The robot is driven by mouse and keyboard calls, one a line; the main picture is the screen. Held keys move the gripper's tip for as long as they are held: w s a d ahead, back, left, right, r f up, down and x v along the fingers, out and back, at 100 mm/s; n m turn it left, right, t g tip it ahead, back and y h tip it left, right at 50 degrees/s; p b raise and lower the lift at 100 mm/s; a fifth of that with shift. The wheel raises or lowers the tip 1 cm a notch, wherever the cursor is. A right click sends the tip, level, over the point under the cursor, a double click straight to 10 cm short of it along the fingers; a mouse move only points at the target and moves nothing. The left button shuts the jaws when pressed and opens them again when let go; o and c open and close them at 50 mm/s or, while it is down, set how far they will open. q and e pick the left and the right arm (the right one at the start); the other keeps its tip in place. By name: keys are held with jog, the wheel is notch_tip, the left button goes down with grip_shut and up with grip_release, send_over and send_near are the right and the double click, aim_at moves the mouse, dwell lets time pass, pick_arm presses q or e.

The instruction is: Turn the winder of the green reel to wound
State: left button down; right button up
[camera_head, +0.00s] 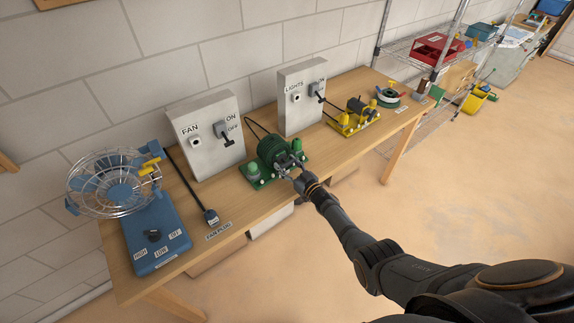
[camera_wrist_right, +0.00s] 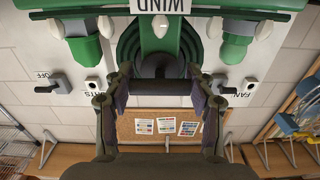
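The green reel (camera_head: 268,150) stands near the middle of the wooden table, on a green base with green knobs at its corners. In the right wrist view the reel (camera_wrist_right: 128,45) is at the top, with its WIND label (camera_wrist_right: 165,5) upside down. The dark winder (camera_wrist_right: 160,66) lies between the fingertips of my right gripper (camera_wrist_right: 160,88). The fingers look spread apart; I cannot tell whether they touch the winder. In the head view my right gripper (camera_head: 291,168) is at the reel's front right side and hides part of it. My left gripper is not in view.
A FAN switch box (camera_head: 205,150) and a LIGHTS switch box (camera_head: 302,105) stand behind the reel. A blue fan (camera_head: 152,235) and black plug (camera_head: 211,216) are at left. A yellow reel (camera_head: 345,126) and another green-topped device (camera_head: 388,97) are at right. Free floor lies in front.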

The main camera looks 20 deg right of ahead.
jog(key=o, duration=0.5)
jog(key=v, duration=1.2)
jog(key=s+d+f+m+g+h, duration=0.2)
jog(key=s+d+f+g+h, duration=0.15)
jog(key=s+f, duration=0.75)
jog(key=s+d+f+m+g+h, duration=0.1)
jog(key=s+d+f+g+h, duration=0.2)
jog(key=s+f, duration=0.75)
jog(key=s+f+g, duration=0.3)
jog(key=s+f, duration=0.2)
jog(key=s, duration=0.3)
jog(key=s+a+f+g, duration=0.1)
jog(key=s+f+g, duration=0.2)
jog(key=s+f, duration=0.2)
jog(key=s+a+f+g, duration=0.1)
jog(key=s+f+g, duration=0.2)
jog(key=s, duration=0.8)
jog(key=shift+s+a+f+h, duration=0.1)
jog(key=shift+s+f+h, duration=0.05)
jog(key=shift+f, duration=0.5)
jog(key=shift+s+f+h, duration=0.1)
jog(key=shift+f, duration=0.55)
